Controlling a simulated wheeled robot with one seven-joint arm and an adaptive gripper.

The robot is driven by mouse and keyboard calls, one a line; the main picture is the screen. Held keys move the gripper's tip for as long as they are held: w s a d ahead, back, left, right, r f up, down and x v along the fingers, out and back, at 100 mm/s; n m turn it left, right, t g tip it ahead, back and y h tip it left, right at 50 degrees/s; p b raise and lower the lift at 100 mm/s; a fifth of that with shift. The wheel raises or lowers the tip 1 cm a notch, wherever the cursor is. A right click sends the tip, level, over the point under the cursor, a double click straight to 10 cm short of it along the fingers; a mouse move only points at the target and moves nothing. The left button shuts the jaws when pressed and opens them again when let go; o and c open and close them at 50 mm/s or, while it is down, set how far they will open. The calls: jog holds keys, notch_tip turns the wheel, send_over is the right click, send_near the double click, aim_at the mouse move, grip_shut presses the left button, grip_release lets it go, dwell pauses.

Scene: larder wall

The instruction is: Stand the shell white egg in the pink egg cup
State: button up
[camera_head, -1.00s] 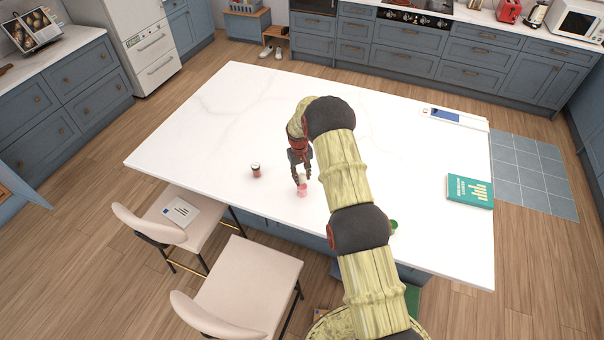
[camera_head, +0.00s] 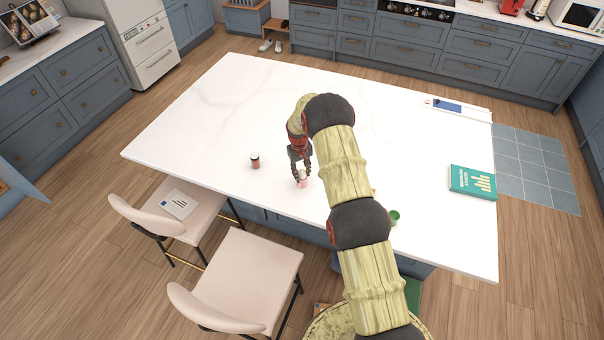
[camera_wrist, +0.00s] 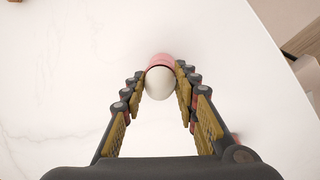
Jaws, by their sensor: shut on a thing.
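The shell white egg (camera_wrist: 160,84) is between the fingertips of my gripper (camera_wrist: 161,88) in the wrist view, and the fingers are shut on it. The pink egg cup (camera_wrist: 160,60) shows right at the egg's far end, with its rim around or just behind it. I cannot tell whether the egg rests in the cup. In the head view my gripper (camera_head: 301,172) points down near the front edge of the white table, with the pink cup (camera_head: 303,184) directly below it. The egg is small there and partly hidden by the fingers.
A small dark-topped reddish jar (camera_head: 255,161) stands left of my gripper. A green cup (camera_head: 394,217) is right of my arm. A teal book (camera_head: 472,182) and a blue-and-white flat item (camera_head: 450,107) lie at the right. The table's left and back are clear.

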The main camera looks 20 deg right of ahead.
jog(key=shift+s+a+f+b, duration=0.1)
jog(key=shift+s+f+b, duration=0.3)
jog(key=shift+f, duration=0.1)
dwell(0.4)
jog(key=o, duration=0.9)
jog(key=shift+w, duration=0.15)
jog(key=shift+r, duration=0.1)
jog(key=shift+w+r, duration=0.15)
jog(key=shift+r, duration=0.2)
jog(key=r, duration=1.1)
jog(key=shift+a+r, duration=0.2)
jog(key=shift+a, duration=0.1)
